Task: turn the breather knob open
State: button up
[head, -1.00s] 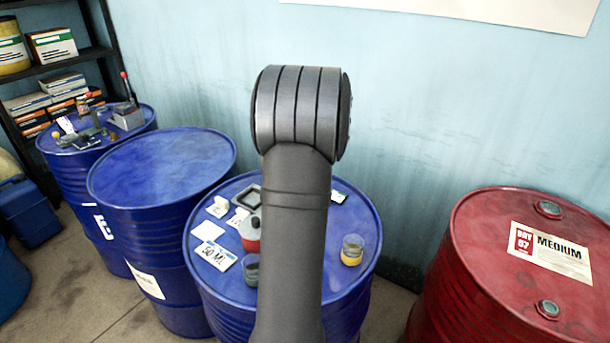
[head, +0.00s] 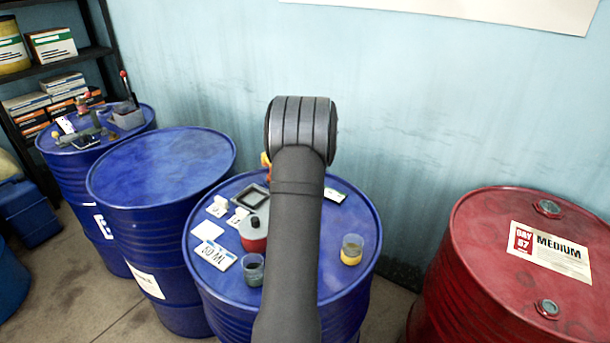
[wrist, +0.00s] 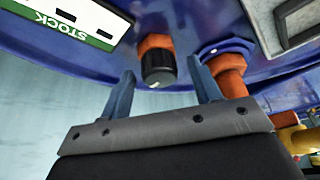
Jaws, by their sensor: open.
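In the wrist view the breather knob (wrist: 160,68) is a ribbed black cap with a small pale mark on its end, on an orange fitting at the edge of the blue drum top. My gripper (wrist: 160,72) is open, with one blue-grey finger on each side of the knob. Gaps show between the fingers and the knob, though depth is hard to judge. In the head view my arm hides the knob and gripper. The blue drum (head: 350,205) stands beneath them.
An orange pipe fitting (wrist: 232,82) stands close beside the right finger, with yellow metal parts (wrist: 298,140) beyond it. A green-and-white STOCK label (wrist: 75,22) lies nearby. On the drum stand a red pot (head: 252,240) and a cup of yellow oil (head: 352,250).

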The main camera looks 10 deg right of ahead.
jog(key=shift+c, duration=0.4)
jog(key=c, duration=0.9)
jog(key=shift+m, duration=0.3)
jog(key=m+h, duration=0.1)
jog(key=m, duration=0.2)
jog(key=shift+a, duration=0.15)
jog(key=shift+a+m+g+h, duration=0.15)
jog(key=shift+m+h, duration=0.4)
jog(key=shift+m, duration=0.7)
jog(key=shift+d+m+g+h, duration=0.1)
jog(key=shift+m+g+h, duration=0.3)
jog(key=shift+m, duration=0.85)
